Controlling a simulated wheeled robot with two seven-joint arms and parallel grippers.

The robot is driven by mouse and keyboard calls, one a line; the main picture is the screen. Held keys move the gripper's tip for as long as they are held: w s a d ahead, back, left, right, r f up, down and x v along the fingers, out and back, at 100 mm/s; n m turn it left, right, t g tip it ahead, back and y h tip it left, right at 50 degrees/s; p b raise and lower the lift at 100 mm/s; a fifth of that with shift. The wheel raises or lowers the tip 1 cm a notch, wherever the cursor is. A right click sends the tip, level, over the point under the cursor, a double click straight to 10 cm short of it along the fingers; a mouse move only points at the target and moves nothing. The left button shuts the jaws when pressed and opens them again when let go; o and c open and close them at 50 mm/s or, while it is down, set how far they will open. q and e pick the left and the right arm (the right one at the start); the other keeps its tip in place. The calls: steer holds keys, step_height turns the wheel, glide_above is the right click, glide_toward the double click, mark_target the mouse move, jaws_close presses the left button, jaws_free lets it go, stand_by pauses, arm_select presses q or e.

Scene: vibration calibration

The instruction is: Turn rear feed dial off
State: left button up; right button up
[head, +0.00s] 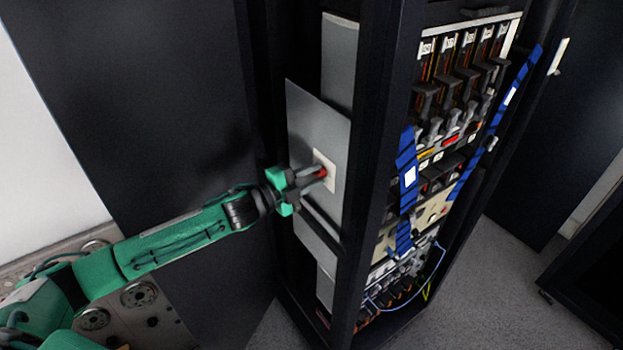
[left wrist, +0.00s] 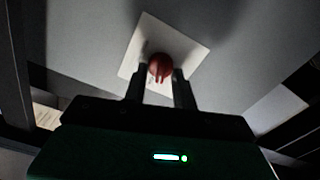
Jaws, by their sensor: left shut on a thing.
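The rear feed dial (head: 322,173) is a small red knob on a pale square plate (head: 328,160), fixed to a grey panel on the side of the cabinet. In the left wrist view the red dial (left wrist: 160,67) sits on the same pale plate (left wrist: 190,47), which looks tilted there. My left gripper (head: 316,174) reaches the dial from the left. Its two dark fingers (left wrist: 161,80) stand on either side of the knob and are shut on it. The dial's markings are too dark to read. My right gripper is not in view.
The tall dark cabinet (head: 377,130) holds several rows of breakers and switches (head: 455,90) on its right face, with blue straps (head: 408,170) and loose wires. A dark open door panel (head: 140,90) stands behind my left arm. Grey floor (head: 500,270) is clear at right.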

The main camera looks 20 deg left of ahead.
arm_select(q)
steer(key=shift+f+m, duration=0.15)
steer(key=shift+m, duration=0.85)
steer(key=o, duration=1)
steer(key=shift+c, duration=0.2)
steer(key=b+v, duration=0.6)
steer(key=v, duration=0.8)
